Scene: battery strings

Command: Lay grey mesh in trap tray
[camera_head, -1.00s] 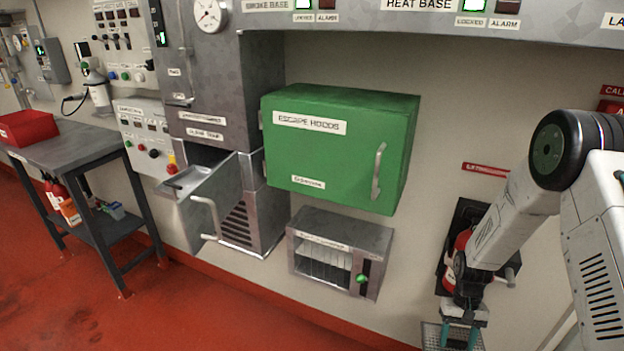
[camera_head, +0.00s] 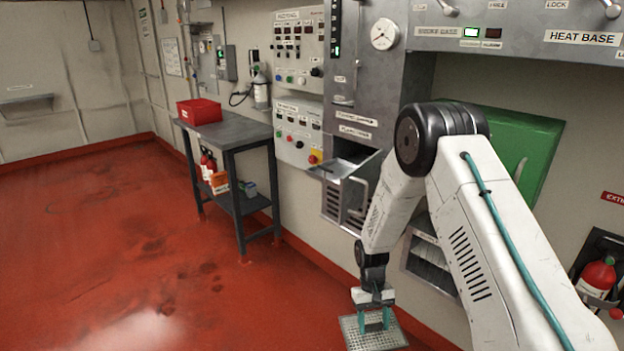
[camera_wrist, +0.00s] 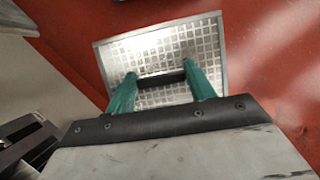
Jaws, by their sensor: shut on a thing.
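The grey mesh (camera_head: 352,333) is a flat square metal grid panel with a dark bar handle. My gripper (camera_head: 374,320) is shut on that handle and holds the panel low over the red floor. In the wrist view the teal fingers (camera_wrist: 160,78) close on the bar at the middle of the mesh (camera_wrist: 135,52). The trap tray (camera_head: 330,170) is a pulled-out metal drawer in the grey cabinet, above and left of my gripper. My arm stands close beside it in the picture, and the tray's inside shows only in part.
A dark workbench (camera_head: 235,130) with a red box (camera_head: 199,111) stands left of the cabinet. A green cupboard (camera_head: 530,140) is partly behind my arm. A fire extinguisher (camera_head: 597,276) hangs at right. The red floor (camera_head: 130,240) is open at left.

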